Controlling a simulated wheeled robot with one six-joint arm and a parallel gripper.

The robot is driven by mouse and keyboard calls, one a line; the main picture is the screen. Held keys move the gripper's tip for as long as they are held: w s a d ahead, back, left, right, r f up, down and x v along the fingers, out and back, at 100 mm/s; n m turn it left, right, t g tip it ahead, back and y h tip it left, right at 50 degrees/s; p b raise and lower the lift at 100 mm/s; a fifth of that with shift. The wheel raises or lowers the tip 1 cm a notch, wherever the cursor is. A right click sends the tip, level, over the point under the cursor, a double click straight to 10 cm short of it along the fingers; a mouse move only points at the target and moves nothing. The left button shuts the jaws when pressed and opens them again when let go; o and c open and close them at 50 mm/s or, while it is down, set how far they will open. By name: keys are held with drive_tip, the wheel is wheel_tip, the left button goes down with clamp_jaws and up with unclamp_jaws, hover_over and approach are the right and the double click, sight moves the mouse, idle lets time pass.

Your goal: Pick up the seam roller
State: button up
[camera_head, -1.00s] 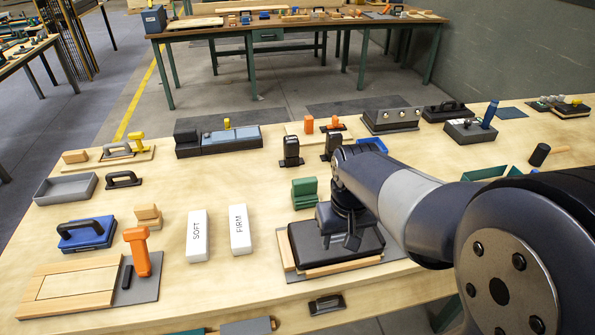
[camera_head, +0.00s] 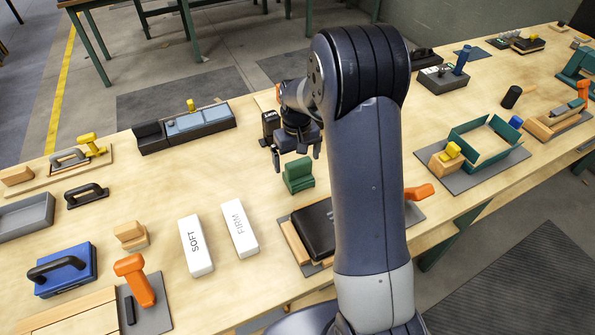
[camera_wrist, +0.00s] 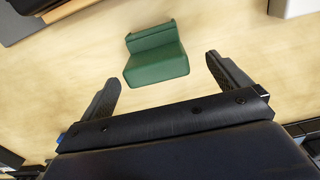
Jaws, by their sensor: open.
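My gripper (camera_head: 297,155) is open and empty above the table, near a stepped green block (camera_head: 298,174). In the wrist view the green block (camera_wrist: 157,55) shows beyond and between the two spread fingers, apart from both. I cannot tell for sure which thing is the seam roller. A short black cylinder (camera_head: 511,96) lies at the right of the table. An orange handle (camera_head: 419,192) sticks out from behind my arm, its other end hidden.
A black pad (camera_head: 316,232) on a wooden base is partly behind my arm. White SOFT (camera_head: 195,245) and FIRM (camera_head: 239,229) blocks stand left of it. A green-walled frame (camera_head: 485,150) is at right. Bare tabletop lies around the green block.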

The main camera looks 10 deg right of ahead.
sight(298, 171)
drive_tip(key=shift+d+f+p, duration=0.2)
drive_tip(key=shift+f+p, duration=0.6)
drive_tip(key=shift+f, duration=2.3)
drive_tip(key=shift+c, duration=0.5)
drive_tip(key=c, duration=1.2)
drive_tip(key=shift+o, duration=0.2)
drive_tip(key=shift+r, duration=0.2)
wheel_tip(298, 171, up, 10)
drive_tip(key=shift+f+b, duration=0.15)
drive_tip(key=shift+b, duration=0.7)
